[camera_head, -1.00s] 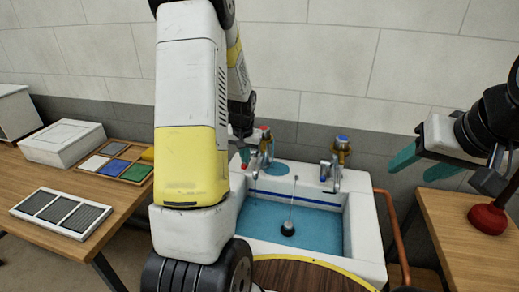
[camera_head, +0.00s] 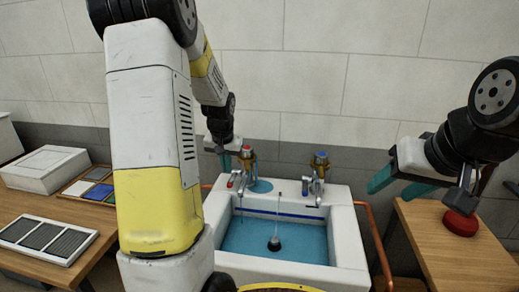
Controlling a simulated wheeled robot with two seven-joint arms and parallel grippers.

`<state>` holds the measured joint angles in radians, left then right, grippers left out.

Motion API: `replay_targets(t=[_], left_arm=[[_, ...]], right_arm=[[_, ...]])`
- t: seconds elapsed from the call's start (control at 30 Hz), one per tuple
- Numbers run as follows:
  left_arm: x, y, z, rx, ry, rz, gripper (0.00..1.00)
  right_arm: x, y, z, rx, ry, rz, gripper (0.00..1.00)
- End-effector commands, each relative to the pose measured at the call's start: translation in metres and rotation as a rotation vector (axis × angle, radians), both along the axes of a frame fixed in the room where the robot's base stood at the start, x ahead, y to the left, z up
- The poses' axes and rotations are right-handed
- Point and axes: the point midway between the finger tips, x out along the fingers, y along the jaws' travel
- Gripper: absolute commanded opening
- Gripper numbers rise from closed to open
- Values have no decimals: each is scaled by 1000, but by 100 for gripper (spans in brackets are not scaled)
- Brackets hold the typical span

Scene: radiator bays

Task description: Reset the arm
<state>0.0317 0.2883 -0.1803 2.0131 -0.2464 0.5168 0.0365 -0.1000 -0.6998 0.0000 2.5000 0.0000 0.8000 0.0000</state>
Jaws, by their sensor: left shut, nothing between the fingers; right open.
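My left arm (camera_head: 150,150) comes up large in the left foreground, white and yellow. It bends over at the top and reaches down behind. My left gripper (camera_head: 224,160) is small and partly hidden, shut and empty, near the red-marked tap (camera_head: 237,178) at the back left of the sink. I cannot tell whether it touches the tap. My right gripper (camera_head: 388,182) is open and empty, with teal fingers pointing left. It hangs in the air to the right of the sink, near the right table.
A white sink (camera_head: 350,235) holds blue water and a dark plug (camera_head: 274,243) on a chain. A blue-marked tap (camera_head: 319,175) stands at its back right. A red plunger (camera_head: 460,223) stands on the right table (camera_head: 440,262). The left table holds a white box (camera_head: 45,168), colour tiles (camera_head: 98,190) and a grille (camera_head: 45,238).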

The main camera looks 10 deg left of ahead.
Motion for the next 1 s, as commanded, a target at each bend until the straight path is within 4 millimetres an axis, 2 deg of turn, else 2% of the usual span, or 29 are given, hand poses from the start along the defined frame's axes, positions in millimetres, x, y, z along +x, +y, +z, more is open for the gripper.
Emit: replay_targets(t=[0.13, 0.27, 0.4, 0.6, 0.8, 0.9, 1.0], left_arm=[[-6, -6, 13, -11, -15, -2, 0], [-30, -26, 51, -46, -55, -12, 0], [-76, -58, 99, -99, -108, -36, 0], [-152, -98, 144, -165, -180, -86, 0], [-217, -125, 160, -207, -232, -134, 0], [-236, -133, 161, -219, -247, -150, 0], [-246, -137, 161, -224, -253, -158, 0]], right_arm=[[0, 0, 0, 0, 0, 0, 54], [0, 0, 0, 0, 0, 0, 54], [0, 0, 0, 0, 0, 0, 54], [0, 0, 0, 0, 0, 0, 54], [0, 0, 0, 0, 0, 0, 54], [0, 0, 0, 0, 0, 0, 54], [0, 0, 0, 0, 0, 0, 54]])
